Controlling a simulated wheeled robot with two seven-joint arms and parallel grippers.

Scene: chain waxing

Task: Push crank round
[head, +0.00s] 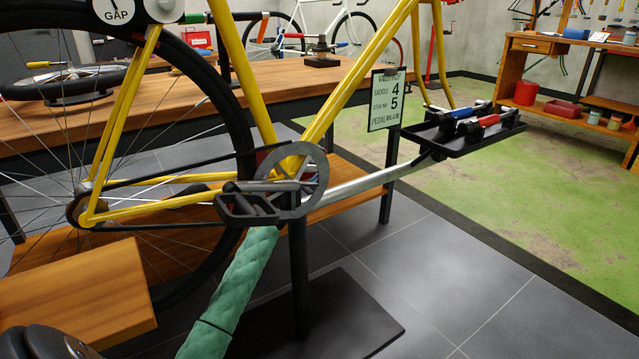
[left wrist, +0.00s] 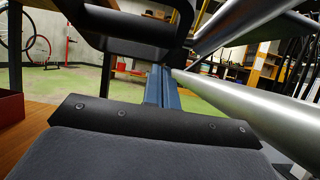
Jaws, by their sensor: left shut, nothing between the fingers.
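The yellow bicycle frame (head: 345,88) stands at the centre of the head view. Its grey chainring (head: 319,176) sits at the bottom bracket. The crank and the dark caged pedal (head: 232,204) lie to the left of the chainring, about level. The chain (head: 165,169) runs left to the rear hub. In the left wrist view my left gripper (left wrist: 162,78) shows blue fingers, shut and empty, below a dark bar-like part. In the head view its fingers cannot be told apart from the dark parts around the pedal. Contact with the crank cannot be told. My right gripper is not in view.
A silver bar (head: 370,181) runs right to a black tray (head: 466,133) with red and blue tools. A card (head: 385,101) hangs above the bar. A wooden bench (head: 290,83) stands behind the bicycle. A wooden block (head: 75,297) is at lower left. Floor at lower right is clear.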

